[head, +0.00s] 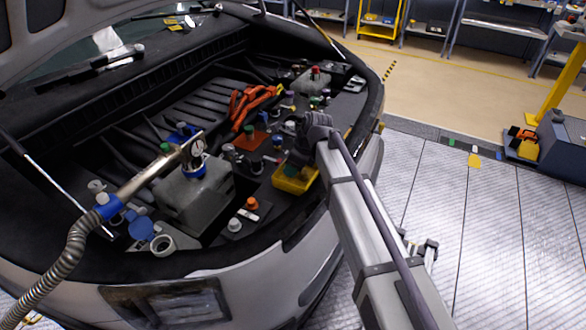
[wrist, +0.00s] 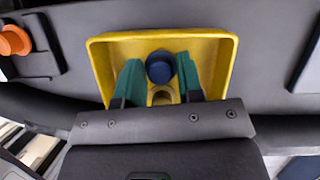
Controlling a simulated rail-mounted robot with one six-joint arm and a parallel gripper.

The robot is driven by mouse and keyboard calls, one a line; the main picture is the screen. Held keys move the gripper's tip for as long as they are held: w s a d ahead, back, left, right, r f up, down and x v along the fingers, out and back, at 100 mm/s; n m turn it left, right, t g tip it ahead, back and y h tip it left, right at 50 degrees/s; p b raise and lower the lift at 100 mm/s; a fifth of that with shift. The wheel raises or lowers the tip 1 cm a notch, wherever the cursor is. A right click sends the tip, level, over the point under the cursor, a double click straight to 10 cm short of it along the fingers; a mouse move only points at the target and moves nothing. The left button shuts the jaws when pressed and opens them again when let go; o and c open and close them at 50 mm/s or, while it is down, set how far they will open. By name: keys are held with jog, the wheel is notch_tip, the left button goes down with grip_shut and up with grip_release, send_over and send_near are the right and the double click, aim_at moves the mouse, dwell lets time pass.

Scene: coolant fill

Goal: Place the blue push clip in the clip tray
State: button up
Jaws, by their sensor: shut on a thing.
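The dark blue push clip (wrist: 160,67) is between the two teal fingers of my gripper (wrist: 158,62) in the wrist view. My gripper is shut on it. The clip shows over the inside of the yellow clip tray (wrist: 222,70); I cannot tell whether it touches the tray floor. A pale ringed shape shows just below the clip. In the head view the yellow clip tray (head: 296,184) sits at the front right of the engine bay. My gripper (head: 297,164) reaches down over it, and the clip is hidden there.
A grey reservoir (head: 190,190) with a gauge and a hose nozzle (head: 140,182) stands left of the tray. An orange cap (head: 252,203) lies near the bay's front edge. Orange cables (head: 250,104) and several coloured caps lie behind.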

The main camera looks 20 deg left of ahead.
jog(key=o, duration=0.8)
jog(key=shift+f, duration=0.1)
jog(key=shift+c, duration=0.2)
jog(key=shift+r+p, duration=0.45)
jog(key=shift+p, duration=0.1)
jog(key=p+v, duration=1)
jog(key=v, duration=0.1)
jog(key=shift+d+r, duration=0.15)
jog(key=shift+r, duration=0.05)
